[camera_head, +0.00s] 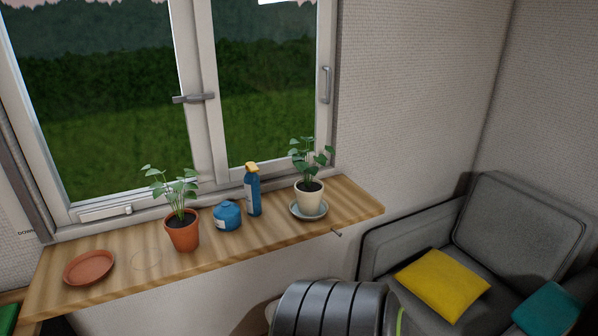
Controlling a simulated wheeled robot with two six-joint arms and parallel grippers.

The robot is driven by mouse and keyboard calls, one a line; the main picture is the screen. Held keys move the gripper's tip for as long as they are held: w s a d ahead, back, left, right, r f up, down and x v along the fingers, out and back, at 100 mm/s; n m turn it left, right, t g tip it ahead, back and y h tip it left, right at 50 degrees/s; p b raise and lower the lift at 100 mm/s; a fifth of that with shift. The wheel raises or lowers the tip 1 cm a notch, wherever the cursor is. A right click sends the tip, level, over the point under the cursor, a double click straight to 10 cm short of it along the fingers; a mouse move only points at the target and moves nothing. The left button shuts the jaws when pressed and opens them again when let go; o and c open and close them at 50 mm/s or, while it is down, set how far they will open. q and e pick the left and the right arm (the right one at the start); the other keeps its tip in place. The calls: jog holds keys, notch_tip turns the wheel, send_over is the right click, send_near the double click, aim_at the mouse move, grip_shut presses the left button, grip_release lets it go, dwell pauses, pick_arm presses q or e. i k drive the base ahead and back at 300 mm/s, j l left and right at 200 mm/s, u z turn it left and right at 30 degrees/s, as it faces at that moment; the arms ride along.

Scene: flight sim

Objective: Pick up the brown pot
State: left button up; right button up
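The brown pot (183,233) is terracotta-coloured and holds a leafy green plant (174,190) in dark soil. It stands upright on the wooden windowsill shelf (215,255), left of the middle. A matching brown saucer (89,268) lies empty on the shelf to its left. Part of an arm of mine shows as dark ribbed segments at the bottom centre. Neither gripper shows in the head view.
A blue container (228,215) and a blue spray bottle (252,190) with a yellow top stand right of the pot. A cream pot (309,197) with a plant sits on a grey saucer (308,212). A window rises behind. A grey armchair (515,225) with a yellow cushion (442,283) stands at right.

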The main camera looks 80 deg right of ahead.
aim_at(181, 225)
jog(key=z, duration=1.65)
jog(key=i+l, duration=0.1)
